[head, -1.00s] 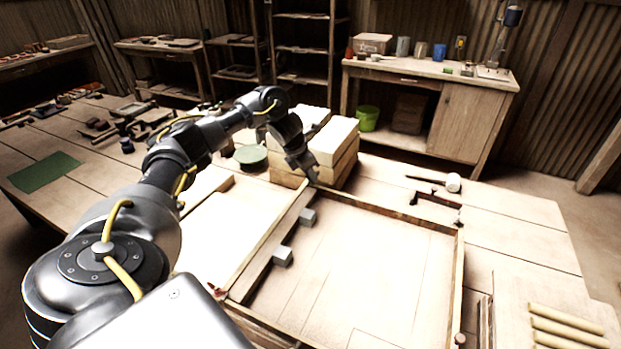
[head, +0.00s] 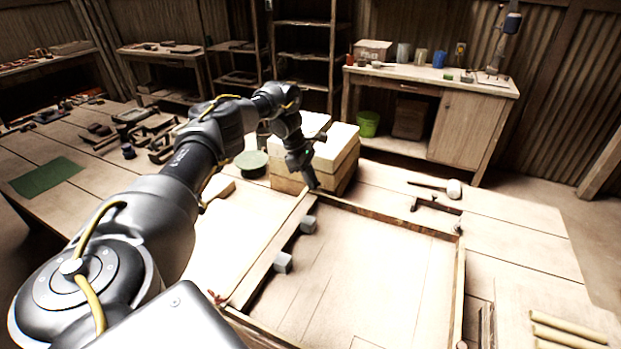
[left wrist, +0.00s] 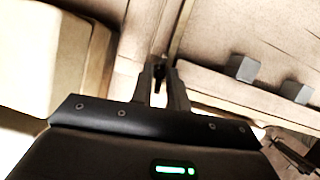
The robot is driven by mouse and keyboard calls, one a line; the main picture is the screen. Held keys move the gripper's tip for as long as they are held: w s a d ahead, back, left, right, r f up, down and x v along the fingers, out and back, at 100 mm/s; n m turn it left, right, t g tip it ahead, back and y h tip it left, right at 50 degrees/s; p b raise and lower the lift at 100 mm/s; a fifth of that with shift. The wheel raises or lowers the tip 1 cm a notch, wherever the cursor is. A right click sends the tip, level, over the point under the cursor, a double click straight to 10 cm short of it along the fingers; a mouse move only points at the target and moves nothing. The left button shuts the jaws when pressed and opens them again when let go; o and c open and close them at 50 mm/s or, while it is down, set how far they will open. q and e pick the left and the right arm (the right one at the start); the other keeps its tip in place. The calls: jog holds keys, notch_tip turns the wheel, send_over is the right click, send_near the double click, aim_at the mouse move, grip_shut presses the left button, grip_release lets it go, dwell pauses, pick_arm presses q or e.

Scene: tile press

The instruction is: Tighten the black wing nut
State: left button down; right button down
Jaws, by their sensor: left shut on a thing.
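The black wing nut (left wrist: 158,72) shows as a small dark shape between the two fingers in the left wrist view. My left gripper (left wrist: 160,85) is shut on it. In the head view my left gripper (head: 312,186) points down at the far left corner of the wooden frame (head: 385,219), and hides the nut there. My right gripper is in neither view.
Pale stacked blocks (head: 335,150) stand close behind the left gripper. Two grey blocks (head: 283,262) sit along the frame's left bar. A red fitting (head: 217,298) is at its near left corner. A mallet (head: 453,188) lies to the right.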

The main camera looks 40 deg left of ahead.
pick_arm(q)
jog(key=shift+m, duration=0.7)
jog(key=c, duration=1.4)
grip_release()
jog(key=shift+g, duration=0.3)
jog(key=shift+o, duration=0.2)
jog(key=p+v, duration=0.1)
jog(key=v, duration=0.9)
jog(key=shift+a+r, duration=0.25)
jog(key=shift+r, duration=0.1)
